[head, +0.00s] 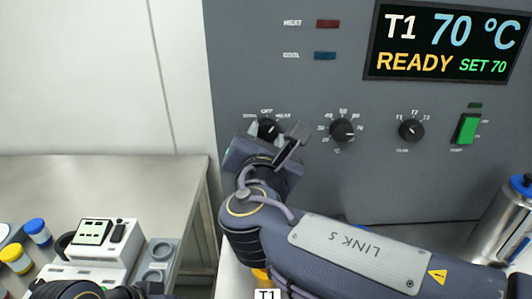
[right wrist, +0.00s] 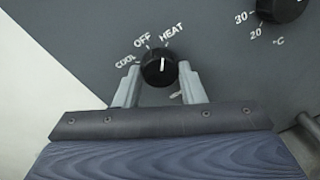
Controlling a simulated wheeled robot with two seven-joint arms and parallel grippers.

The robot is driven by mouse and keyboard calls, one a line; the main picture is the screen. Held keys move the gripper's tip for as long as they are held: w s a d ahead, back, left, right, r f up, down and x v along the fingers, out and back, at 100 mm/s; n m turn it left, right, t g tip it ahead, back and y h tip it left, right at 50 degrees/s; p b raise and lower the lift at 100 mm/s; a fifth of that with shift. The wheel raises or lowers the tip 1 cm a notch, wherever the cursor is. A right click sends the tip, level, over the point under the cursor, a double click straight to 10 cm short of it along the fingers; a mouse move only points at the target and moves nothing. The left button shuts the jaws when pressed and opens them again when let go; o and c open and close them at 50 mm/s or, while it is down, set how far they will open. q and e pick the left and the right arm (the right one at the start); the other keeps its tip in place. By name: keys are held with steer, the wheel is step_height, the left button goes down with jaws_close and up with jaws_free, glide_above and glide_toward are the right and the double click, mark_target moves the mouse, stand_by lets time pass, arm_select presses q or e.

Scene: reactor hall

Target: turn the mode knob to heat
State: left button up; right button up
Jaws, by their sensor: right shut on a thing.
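The black mode knob (head: 268,128) is on the grey panel, under the labels COOL, OFF and HEAT. In the right wrist view the knob (right wrist: 155,69) shows its white pointer line upward, between the OFF and HEAT marks and closer to HEAT. My right gripper (right wrist: 158,77) is shut on the knob, one finger on each side. It also shows in the head view (head: 275,142), just below the knob. The fingers of my left gripper do not show.
A temperature knob (head: 342,130), another selector knob (head: 411,130) and a green switch (head: 467,129) sit to the right. The display (head: 447,42) reads T1, 70 °C, READY, SET 70. The HEAT lamp (head: 328,24) looks dark red. A steel vessel (head: 505,225) stands at lower right.

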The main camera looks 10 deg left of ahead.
steer(key=shift+m+b, duration=1.2)
steer(key=shift+b, duration=0.05)
steer(key=o, duration=1)
steer(key=s+d, duration=0.1)
steer(key=s, duration=0.6)
steer(key=shift+s+d+r+b, duration=0.15)
steer(key=shift+s+r+b, duration=0.05)
steer(key=shift+s+b, duration=0.2)
